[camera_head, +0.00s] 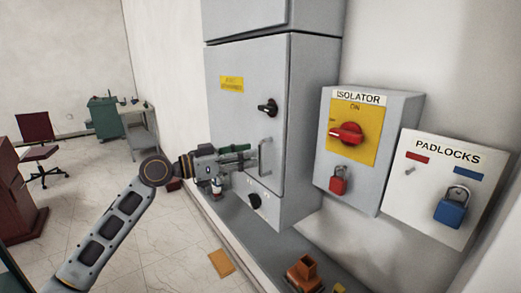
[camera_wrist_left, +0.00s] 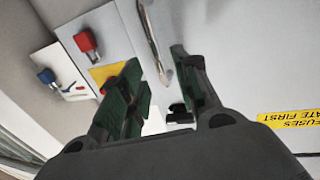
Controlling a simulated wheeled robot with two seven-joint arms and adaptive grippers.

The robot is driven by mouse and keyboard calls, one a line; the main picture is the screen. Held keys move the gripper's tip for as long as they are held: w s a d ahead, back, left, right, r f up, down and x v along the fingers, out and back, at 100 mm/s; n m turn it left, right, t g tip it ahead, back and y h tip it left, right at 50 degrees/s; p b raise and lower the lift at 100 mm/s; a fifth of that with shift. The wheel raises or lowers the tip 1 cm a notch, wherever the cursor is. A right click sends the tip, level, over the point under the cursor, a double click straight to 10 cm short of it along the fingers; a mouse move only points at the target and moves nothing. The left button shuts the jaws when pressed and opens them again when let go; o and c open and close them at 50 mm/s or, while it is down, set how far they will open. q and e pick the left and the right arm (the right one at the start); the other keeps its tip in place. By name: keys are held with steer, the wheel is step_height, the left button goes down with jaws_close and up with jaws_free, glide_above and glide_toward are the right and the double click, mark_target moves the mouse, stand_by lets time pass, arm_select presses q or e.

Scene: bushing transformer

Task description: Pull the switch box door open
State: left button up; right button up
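The switch box (camera_head: 309,110) is a tall grey cabinet in the middle of the head view. Its door (camera_head: 239,128) looks shut and carries a yellow label, a black knob (camera_head: 267,107) and a vertical metal handle (camera_head: 265,158) low near its right edge. My left gripper (camera_head: 250,154), with green-padded fingers, reaches from the left to this handle. In the left wrist view the fingers (camera_wrist_left: 157,60) are apart, and the handle (camera_wrist_left: 154,40) appears between them. I see no clear contact with it. My right gripper is in neither view.
Right of the cabinet are the isolator box (camera_head: 371,185) with a red switch and red padlock, and the padlocks board (camera_head: 425,199) with a blue padlock. A red chair (camera_head: 37,137) and open floor lie left.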

mark_target(260, 172)
arm_select(q)
steer(key=shift+p+x, duration=0.7)
steer(key=shift+x, duration=1.75)
steer(key=shift+c, duration=0.2)
jaws_close()
